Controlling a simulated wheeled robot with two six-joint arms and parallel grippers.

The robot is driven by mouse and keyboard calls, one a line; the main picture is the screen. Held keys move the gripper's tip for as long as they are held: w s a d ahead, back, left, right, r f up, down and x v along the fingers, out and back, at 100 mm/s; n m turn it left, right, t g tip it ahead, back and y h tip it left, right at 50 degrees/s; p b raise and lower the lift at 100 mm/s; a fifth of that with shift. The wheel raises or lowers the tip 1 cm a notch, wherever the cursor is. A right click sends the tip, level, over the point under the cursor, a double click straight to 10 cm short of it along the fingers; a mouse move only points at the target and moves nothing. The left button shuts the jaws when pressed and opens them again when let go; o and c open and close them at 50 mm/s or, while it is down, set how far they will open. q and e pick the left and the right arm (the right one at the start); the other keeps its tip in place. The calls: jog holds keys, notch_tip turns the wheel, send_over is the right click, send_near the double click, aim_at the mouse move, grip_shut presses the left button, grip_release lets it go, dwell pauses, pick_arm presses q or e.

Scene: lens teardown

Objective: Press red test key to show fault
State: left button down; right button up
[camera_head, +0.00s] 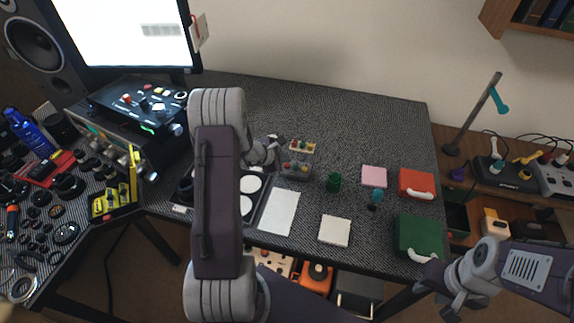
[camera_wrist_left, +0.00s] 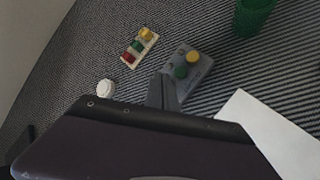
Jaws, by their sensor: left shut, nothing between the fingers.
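A grey key box (camera_head: 295,171) stands on the dark striped mat, with small coloured keys on top. In the left wrist view the grey box (camera_wrist_left: 196,72) shows a yellow key (camera_wrist_left: 193,57) and a green key (camera_wrist_left: 181,71). A red key is not visible there; my finger covers the box's near left end. Behind it lies a cream strip with red, green and yellow lamps (camera_head: 302,146), also in the wrist view (camera_wrist_left: 140,46). My left gripper (camera_head: 278,152) is shut and empty, its tip at the box. My right gripper (camera_head: 440,292) appears open and empty at the lower right.
A green cylinder (camera_head: 334,182) stands right of the box. A white sheet (camera_head: 280,211), cream pad (camera_head: 335,231), pink pad (camera_head: 374,176), red case (camera_head: 416,183) and green case (camera_head: 417,236) lie on the mat. A monitor (camera_head: 120,30) stands back left. The mat's back right is clear.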

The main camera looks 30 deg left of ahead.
aim_at(285, 166)
pick_arm(q)
jog(key=shift+f+b, duration=0.45)
jog(key=shift+b, duration=0.3)
jog(key=shift+f+b, duration=0.4)
jog(key=shift+b, duration=0.2)
dwell(0.5)
jog(key=shift+r, duration=0.15)
jog(key=shift+r+p, duration=0.45)
jog(key=shift+r, duration=0.25)
notch_tip(285, 166, up, 5)
jog(key=p, duration=0.3)
dwell(0.5)
